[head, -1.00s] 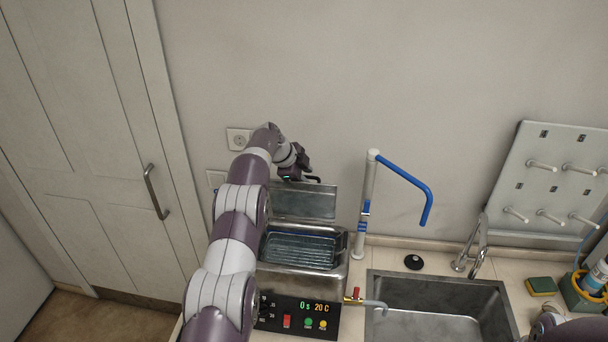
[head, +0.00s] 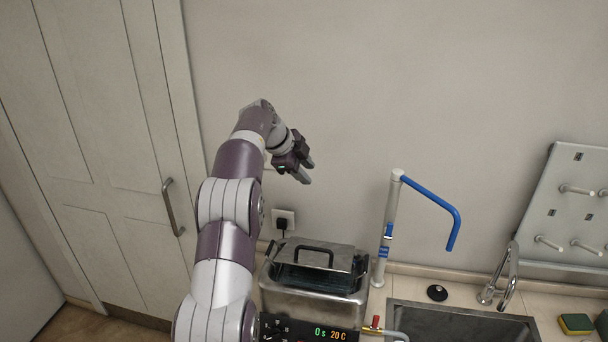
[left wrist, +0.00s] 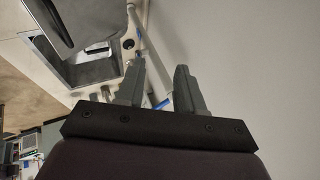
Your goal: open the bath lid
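The bath (head: 312,303) is a steel box on the counter with a dark control panel in front. Its metal lid (head: 345,262), with a dark arched handle (head: 303,250), is tilted down over the back of the bath. A dark gap shows between the lid's front edge and the bath's front rim. My left gripper (head: 307,170) is above and behind the lid, near the wall, apart from the handle. In the left wrist view its two fingers (left wrist: 160,68) are apart with nothing between them. My right gripper is not in view.
A white post with a blue arm (head: 386,230) stands right of the bath. A sink (head: 450,322) with a tap (head: 505,280) and a pegboard (head: 570,215) are farther right. A plugged wall socket (head: 284,220) is behind the bath. Air above the lid is clear.

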